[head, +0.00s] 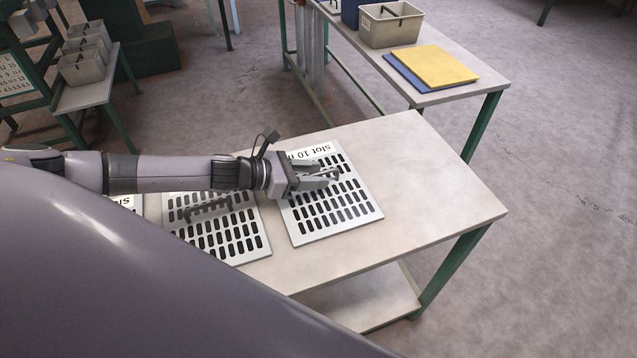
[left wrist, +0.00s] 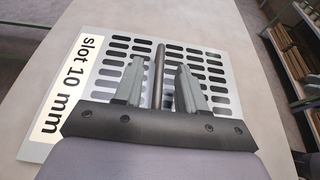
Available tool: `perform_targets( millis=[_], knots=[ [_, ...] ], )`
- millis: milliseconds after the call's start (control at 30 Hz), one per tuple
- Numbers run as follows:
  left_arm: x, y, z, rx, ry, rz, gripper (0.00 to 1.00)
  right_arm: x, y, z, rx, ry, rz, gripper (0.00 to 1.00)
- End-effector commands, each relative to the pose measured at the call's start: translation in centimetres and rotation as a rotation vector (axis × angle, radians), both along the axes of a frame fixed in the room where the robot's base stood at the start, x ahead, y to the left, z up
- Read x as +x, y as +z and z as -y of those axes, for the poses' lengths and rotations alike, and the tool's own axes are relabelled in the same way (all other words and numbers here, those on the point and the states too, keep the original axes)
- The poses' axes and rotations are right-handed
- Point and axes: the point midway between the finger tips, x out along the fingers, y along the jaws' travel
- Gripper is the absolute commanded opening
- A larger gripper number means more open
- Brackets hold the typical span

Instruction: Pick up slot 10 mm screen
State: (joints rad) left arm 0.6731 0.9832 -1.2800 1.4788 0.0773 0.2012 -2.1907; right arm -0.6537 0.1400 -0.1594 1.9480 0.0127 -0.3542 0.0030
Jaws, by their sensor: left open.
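The slot 10 mm screen (head: 335,215) is a light metal plate with rows of dark slots, lying flat on the table. Its white label with black text shows in the left wrist view (left wrist: 66,88). My left gripper (head: 335,176) is over this screen, open. In the left wrist view its two fingers (left wrist: 158,82) stand on either side of the screen's dark bar handle (left wrist: 159,60). I cannot tell whether a finger touches the handle. The gripper hides part of the label and handle in the head view. My right gripper is not in view.
A second slotted screen (head: 235,240) with a dark handle lies just left on the same table (head: 440,200). The table's right side is clear. Behind, another table holds a grey bin (head: 391,28) and yellow (head: 437,66) and blue sheets. Grey bins (head: 82,68) stand at the far left.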

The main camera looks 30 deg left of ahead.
Motion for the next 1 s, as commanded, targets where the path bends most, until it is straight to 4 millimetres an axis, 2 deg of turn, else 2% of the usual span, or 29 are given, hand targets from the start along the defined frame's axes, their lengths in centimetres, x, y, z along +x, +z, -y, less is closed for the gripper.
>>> perform_targets(
  millis=[133, 433, 467, 500, 567, 1000],
  knots=[
    [1.01, -0.45, 0.81, 0.001, 0.001, 0.001, 0.40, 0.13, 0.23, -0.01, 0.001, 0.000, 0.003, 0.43],
    [1.20, -0.64, 0.98, 0.001, 0.001, 0.000, 0.40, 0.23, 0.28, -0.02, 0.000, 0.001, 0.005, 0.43],
    [1.20, -0.64, 0.98, 0.001, 0.001, 0.000, 0.34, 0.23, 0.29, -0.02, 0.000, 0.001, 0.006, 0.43],
    [1.20, -0.64, 0.98, 0.001, 0.001, 0.000, 0.21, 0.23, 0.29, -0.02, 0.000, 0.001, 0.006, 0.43],
    [1.19, -0.64, 0.97, 0.001, 0.002, 0.000, 0.01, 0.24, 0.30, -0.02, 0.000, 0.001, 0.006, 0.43],
    [1.29, -0.14, 0.98, -0.001, 0.000, 0.004, 0.00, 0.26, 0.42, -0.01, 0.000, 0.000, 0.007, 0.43]
  ],
)
